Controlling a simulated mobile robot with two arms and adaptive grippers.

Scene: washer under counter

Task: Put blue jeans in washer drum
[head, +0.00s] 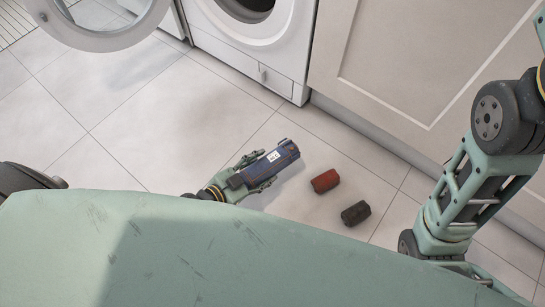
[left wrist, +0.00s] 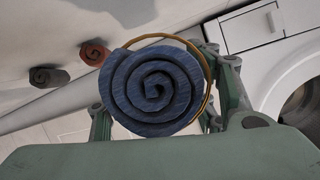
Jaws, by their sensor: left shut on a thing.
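The rolled blue jeans (head: 284,152) are a dark blue cylinder with a small white label. My left gripper (head: 256,172) is shut around the roll, and one end of the roll sticks out past the fingers toward the upper right. In the left wrist view the jeans (left wrist: 155,90) show their spiral end between the fingers. The white washer (head: 275,45) stands at the top, apart from the jeans. Its drum opening (head: 250,5) is partly cut off by the frame edge. Its round door (head: 98,38) is swung open to the left. My right gripper is not visible; only my right arm shows.
A red roll (head: 325,181) and a dark grey-brown roll (head: 355,213) lie on the tiled floor, right of the jeans. A pale cabinet front (head: 400,60) stands right of the washer. The floor (head: 150,110) between my left gripper and the washer is clear.

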